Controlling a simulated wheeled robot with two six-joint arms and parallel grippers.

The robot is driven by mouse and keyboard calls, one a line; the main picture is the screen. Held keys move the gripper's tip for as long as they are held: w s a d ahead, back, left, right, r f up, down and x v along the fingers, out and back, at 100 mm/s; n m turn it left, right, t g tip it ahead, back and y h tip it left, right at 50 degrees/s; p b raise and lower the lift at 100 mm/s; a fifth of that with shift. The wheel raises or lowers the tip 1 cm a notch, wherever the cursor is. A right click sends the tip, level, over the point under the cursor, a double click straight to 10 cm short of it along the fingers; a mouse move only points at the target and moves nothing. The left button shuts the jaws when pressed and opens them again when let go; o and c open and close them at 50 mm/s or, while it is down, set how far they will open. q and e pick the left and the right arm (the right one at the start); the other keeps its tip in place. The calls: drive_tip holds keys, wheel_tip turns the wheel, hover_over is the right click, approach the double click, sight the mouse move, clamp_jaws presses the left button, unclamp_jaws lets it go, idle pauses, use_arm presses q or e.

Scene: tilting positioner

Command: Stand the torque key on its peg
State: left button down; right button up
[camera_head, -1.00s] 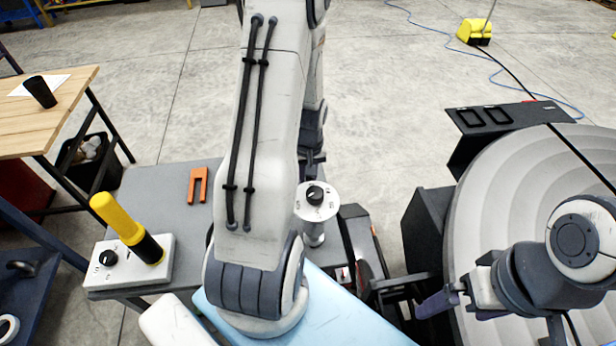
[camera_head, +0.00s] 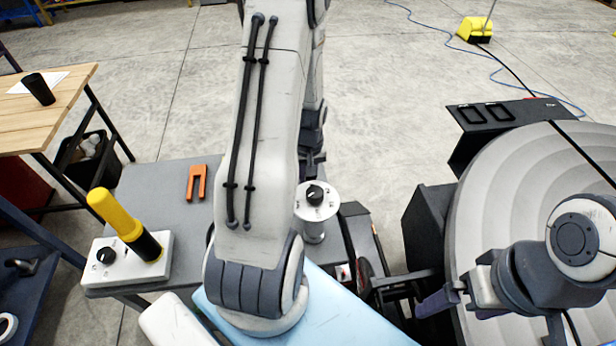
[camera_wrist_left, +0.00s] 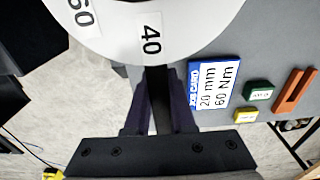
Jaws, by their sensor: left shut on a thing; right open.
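What I take to be the torque key has a white round dial (camera_head: 316,201) with a black knob, near the middle of the head view. Its dial (camera_wrist_left: 150,22), marked 40 and 60, fills the top of the left wrist view. My left gripper (camera_wrist_left: 160,112) is shut on a dark bar at the dial's edge. In the head view the left gripper (camera_head: 312,166) is just behind the dial, mostly hidden by my arm. A pale cylinder (camera_head: 313,232) shows below the dial; I cannot tell whether it is key or peg. My right gripper (camera_head: 440,302) is open and empty, low at right.
A grey table (camera_head: 165,200) bears an orange U-shaped piece (camera_head: 197,183) and a white box (camera_head: 110,268) with a yellow-and-black handle (camera_head: 115,213). A job card (camera_wrist_left: 207,86) reads 20 mm, 60 Nm. The large grey round positioner (camera_head: 490,190) takes up the right side.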

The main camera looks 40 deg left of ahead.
use_arm(q)
drive_tip(key=shift+f+b, duration=1.15)
drive_tip(key=shift+f, duration=0.35)
drive_tip(key=shift+c, duration=1)
unclamp_jaws()
wheel_tip(320, 180, up, 7)
drive_tip(key=p, duration=0.6)
drive_tip(key=shift+s+r, duration=0.1)
